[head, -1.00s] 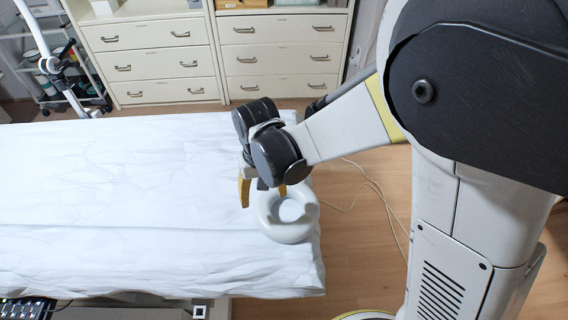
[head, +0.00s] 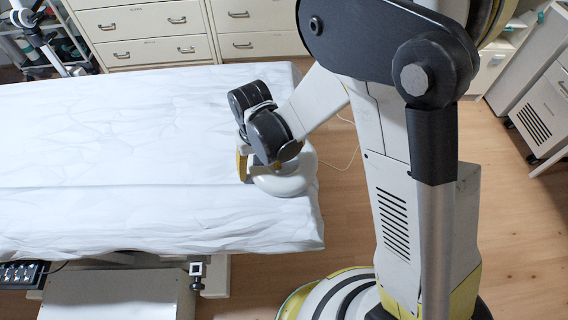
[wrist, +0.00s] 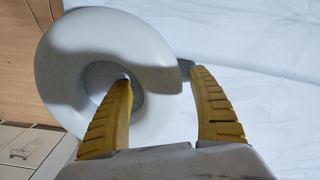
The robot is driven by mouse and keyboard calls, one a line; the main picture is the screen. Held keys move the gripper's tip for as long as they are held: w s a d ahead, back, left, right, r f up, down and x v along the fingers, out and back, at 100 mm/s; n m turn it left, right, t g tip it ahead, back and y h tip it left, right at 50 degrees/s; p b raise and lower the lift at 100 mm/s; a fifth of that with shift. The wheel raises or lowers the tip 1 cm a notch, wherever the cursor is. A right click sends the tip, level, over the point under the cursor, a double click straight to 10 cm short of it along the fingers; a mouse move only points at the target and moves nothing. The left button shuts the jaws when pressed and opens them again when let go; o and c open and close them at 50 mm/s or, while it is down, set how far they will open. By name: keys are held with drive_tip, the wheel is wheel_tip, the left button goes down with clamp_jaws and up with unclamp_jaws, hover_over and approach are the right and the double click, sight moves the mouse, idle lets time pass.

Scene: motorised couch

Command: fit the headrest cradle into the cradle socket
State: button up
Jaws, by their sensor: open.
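The headrest cradle (head: 285,184) is a pale grey, thick ring resting on the white sheet at the couch's right end. In the wrist view the cradle (wrist: 95,40) fills the upper left, with its round centre opening visible. My gripper (wrist: 160,78) is open, with ribbed yellow fingers. The left finger reaches over the opening, and the right finger is beyond the rim, near a small dark tab. The ring's wall lies between them; contact cannot be told. In the head view my gripper (head: 257,168) partly hides the cradle. A small square fitting (head: 196,269) below the couch's front edge may be the socket.
The white-sheeted couch (head: 110,150) fills the left. A dark control panel (head: 22,274) lies at its lower left. Drawer cabinets (head: 150,35) stand behind it, and a wheeled grey unit (head: 545,110) stands at far right. Bare wooden floor (head: 350,225) shows beside the couch's right end.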

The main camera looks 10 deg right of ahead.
drive_tip(key=c, duration=1.5)
drive_tip(key=shift+r, duration=0.2)
